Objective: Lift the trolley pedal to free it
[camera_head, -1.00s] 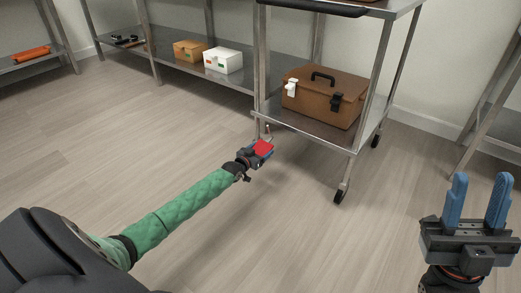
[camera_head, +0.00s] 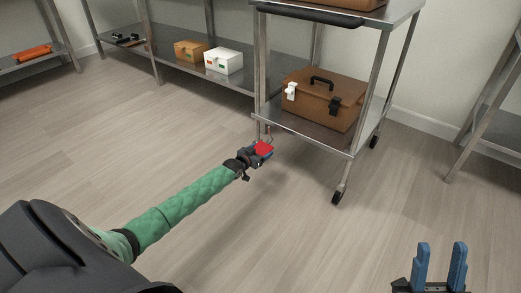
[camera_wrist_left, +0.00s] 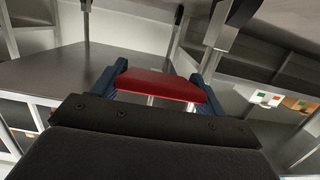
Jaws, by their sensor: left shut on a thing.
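The red trolley pedal (camera_head: 263,148) is at the near left leg of the metal trolley (camera_head: 310,133), close to the floor. My left gripper (camera_head: 262,150) is at the pedal with its blue fingers on either side of it. In the left wrist view the red pedal (camera_wrist_left: 158,84) sits between the two blue fingers (camera_wrist_left: 160,90), and the gripper is shut on it. The wheel under that corner is hidden behind my gripper. My right gripper (camera_head: 440,268) is open and empty at the bottom right, with its two blue fingers apart.
A brown toolbox (camera_head: 325,98) stands on the trolley's lower shelf. A black handle bar (camera_head: 310,15) runs along its top. Behind it, a long shelf holds an orange-brown box (camera_head: 190,50) and a white box (camera_head: 224,61). The wooden floor (camera_head: 100,140) on the left is clear.

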